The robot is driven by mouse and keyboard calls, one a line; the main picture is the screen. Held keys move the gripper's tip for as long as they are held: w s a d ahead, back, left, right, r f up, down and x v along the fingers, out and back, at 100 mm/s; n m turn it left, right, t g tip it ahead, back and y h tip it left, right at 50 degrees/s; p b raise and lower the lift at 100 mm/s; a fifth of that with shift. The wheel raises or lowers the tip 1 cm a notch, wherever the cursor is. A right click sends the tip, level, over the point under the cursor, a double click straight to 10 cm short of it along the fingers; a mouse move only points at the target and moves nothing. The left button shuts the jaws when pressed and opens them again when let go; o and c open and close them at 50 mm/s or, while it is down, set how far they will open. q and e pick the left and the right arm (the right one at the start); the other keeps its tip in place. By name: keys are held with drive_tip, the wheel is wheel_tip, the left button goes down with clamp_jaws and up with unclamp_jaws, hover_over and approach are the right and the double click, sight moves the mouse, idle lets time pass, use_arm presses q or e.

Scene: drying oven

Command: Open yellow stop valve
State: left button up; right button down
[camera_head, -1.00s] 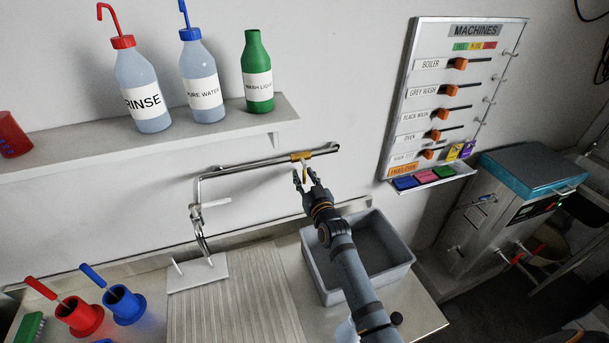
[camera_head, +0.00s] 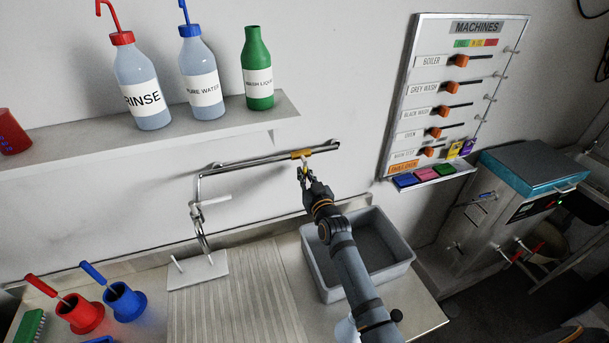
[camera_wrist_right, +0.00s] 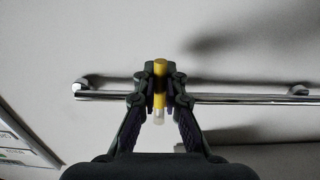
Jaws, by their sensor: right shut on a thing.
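The yellow stop valve (camera_head: 301,154) sits on a horizontal metal pipe (camera_head: 245,163) fixed to the wall. In the right wrist view its yellow part (camera_wrist_right: 160,72) stands between the fingers, with a pale tip (camera_wrist_right: 158,117) below it. My right gripper (camera_head: 303,172) is just below the valve in the head view and is shut on it; in the wrist view its two fingers (camera_wrist_right: 160,88) press on both sides of the yellow part. The fingers hide part of the valve. My left gripper is not in view.
A grey basin (camera_head: 328,265) stands under my right arm. A shelf (camera_head: 150,140) with bottles is at upper left. The faucet (camera_head: 197,215) and red and blue holders are at left. A machines board (camera_head: 440,100) hangs at right, above a machine (camera_head: 490,210).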

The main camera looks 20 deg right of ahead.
drive_tip(key=shift+d+r+n+b, duration=0.1)
drive_tip(key=shift+d+n+b, duration=0.45)
drive_tip(key=shift+n, duration=0.6)
drive_tip(key=shift+d+r+n+b, duration=0.1)
drive_tip(key=shift+d+n+b, duration=0.3)
drive_tip(key=shift+n+b, duration=0.55)
drive_tip(key=shift+d+r+n+b, duration=0.1)
drive_tip(key=shift+d+n+b, duration=0.4)
drive_tip(key=shift+n, duration=0.8)
drive_tip(key=c, duration=1.4)
unclamp_jaws()
drive_tip(key=shift+r, duration=0.15)
drive_tip(key=shift+c, duration=0.2)
drive_tip(key=s, duration=1.2)
drive_tip(key=shift+d, duration=0.15)
